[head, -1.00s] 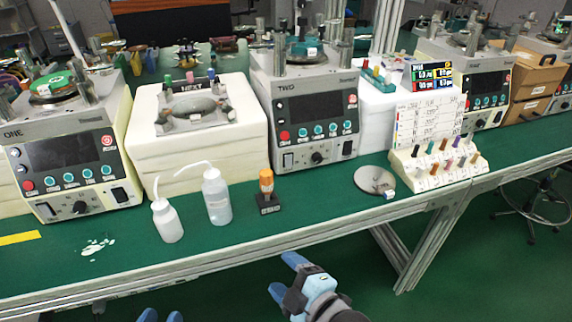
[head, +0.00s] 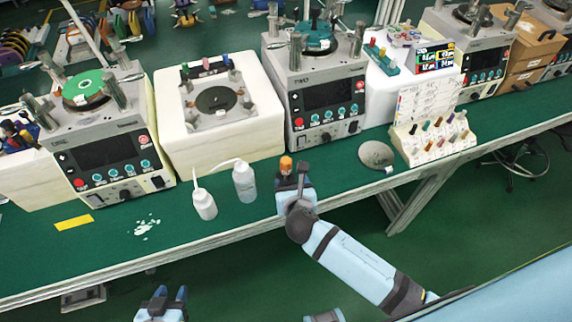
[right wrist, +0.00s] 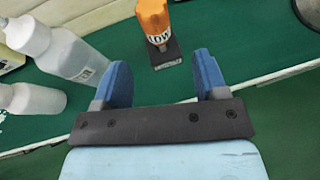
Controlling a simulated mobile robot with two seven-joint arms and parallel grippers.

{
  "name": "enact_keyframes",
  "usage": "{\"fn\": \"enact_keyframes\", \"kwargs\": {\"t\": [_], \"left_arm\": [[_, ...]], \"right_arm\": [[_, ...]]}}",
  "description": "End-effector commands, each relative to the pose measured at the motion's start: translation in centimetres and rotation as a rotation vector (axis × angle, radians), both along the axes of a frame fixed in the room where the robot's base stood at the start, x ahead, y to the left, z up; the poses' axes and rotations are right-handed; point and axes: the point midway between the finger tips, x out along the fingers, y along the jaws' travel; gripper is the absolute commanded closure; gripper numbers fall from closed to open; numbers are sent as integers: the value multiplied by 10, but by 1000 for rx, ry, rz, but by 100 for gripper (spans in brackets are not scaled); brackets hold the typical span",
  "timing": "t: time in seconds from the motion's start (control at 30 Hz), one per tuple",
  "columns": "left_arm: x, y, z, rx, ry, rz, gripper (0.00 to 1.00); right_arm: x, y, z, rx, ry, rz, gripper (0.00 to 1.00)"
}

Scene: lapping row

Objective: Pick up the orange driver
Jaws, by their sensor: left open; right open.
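The orange driver (head: 286,164) stands upright near the front edge of the green bench, in front of machine TWO. In the right wrist view the driver (right wrist: 153,18) has dark lettering on a white band and stands in a small black base (right wrist: 165,54). My right gripper (head: 293,184) is open, just in front of the driver, and hides its lower part in the head view. In the right wrist view the driver is beyond the open blue fingers (right wrist: 161,68), apart from them. My left gripper (head: 169,294) is open and empty, low in front of the bench.
Two white squeeze bottles (head: 204,204) (head: 245,182) stand left of the driver. A round grey plate (head: 376,155) lies to its right, beside a rack of coloured pegs (head: 432,146). Machine TWO (head: 320,100) stands behind. The bench's front edge rail (head: 240,234) runs below my right gripper.

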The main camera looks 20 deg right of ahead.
Motion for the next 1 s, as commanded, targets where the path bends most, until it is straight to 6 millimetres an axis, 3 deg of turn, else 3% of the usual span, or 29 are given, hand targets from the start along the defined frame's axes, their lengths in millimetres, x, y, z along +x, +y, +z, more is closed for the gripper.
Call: {"fn": "enact_keyframes", "kwargs": {"t": [0.1, 0.37, 0.7, 0.97, 1.0], "left_arm": [[0, 0, -1, 0, -1, 0, 57], [0, 0, -1, -1, -1, -1, 57], [0, -1, -2, -2, -1, 0, 57], [0, -1, -2, -2, -1, 0, 57], [0, -1, -2, -2, -1, 0, 57]], "right_arm": [[20, -3, -10, 3, 1, -1, 34], [39, -6, -20, 4, 1, -1, 34], [77, -9, -42, 5, 0, 0, 34], [80, -10, -44, 5, 1, 1, 34], [80, -10, -44, 5, 1, 1, 38]]}}
